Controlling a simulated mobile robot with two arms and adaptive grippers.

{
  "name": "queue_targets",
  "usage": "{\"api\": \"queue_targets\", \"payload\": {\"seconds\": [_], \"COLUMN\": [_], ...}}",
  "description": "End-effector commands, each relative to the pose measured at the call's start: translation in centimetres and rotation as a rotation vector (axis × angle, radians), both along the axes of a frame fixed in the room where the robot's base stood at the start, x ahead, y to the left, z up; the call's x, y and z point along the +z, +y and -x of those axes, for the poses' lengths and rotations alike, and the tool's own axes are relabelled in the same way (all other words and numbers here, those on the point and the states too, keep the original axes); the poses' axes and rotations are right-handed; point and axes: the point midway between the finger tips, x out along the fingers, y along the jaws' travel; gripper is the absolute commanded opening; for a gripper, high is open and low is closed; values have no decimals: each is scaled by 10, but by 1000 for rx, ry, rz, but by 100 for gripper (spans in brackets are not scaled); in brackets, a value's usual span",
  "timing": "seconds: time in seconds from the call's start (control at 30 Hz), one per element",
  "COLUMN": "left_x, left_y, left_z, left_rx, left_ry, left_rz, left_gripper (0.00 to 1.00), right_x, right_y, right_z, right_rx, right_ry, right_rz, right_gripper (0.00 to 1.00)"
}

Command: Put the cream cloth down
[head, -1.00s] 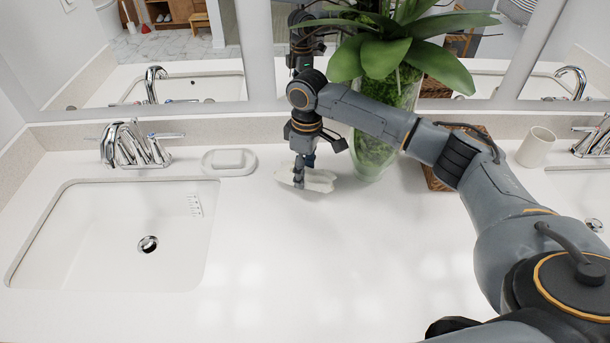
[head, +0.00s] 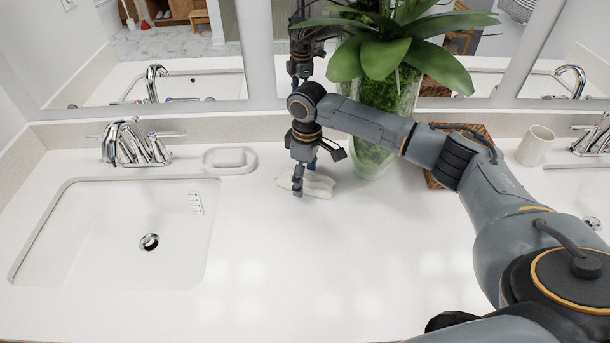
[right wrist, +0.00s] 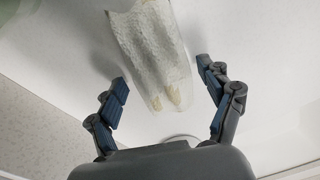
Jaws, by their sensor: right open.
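The cream cloth (head: 318,184) lies crumpled on the white counter (head: 330,260), in front of the plant's glass vase. My right gripper (head: 300,180) points down over the cloth's left part in the head view and hides some of it. In the right wrist view the cloth (right wrist: 150,50) lies between and beyond the two spread fingers of the right gripper (right wrist: 162,82), with a gap on each side. The right gripper is open. My left gripper is not in view.
A glass vase (head: 372,158) with a leafy plant stands right behind the cloth. A soap dish (head: 229,160), a sink (head: 110,235) and a faucet (head: 137,145) are to the left. A cup (head: 535,146) and a wicker basket (head: 470,140) are to the right. The front counter is clear.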

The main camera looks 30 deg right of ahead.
Motion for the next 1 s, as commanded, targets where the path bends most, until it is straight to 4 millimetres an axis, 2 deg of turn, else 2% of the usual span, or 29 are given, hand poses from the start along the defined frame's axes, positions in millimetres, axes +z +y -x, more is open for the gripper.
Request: {"api": "queue_targets", "payload": {"seconds": [0.17, 0.6, 0.8, 1.0], "left_x": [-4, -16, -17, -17], "left_y": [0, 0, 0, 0], "left_z": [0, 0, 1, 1], "left_rx": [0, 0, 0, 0], "left_ry": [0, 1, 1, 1], "left_rz": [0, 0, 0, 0], "left_gripper": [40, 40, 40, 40], "right_x": [14, 102, 120, 123], "right_y": [0, -2, -3, -3], "right_z": [-1, 0, 0, 1], "right_rx": [0, 0, -1, -1], "right_ry": [-2, -3, 0, 1], "right_rz": [-1, -1, -1, -1], "right_gripper": [80, 80, 80, 80]}}
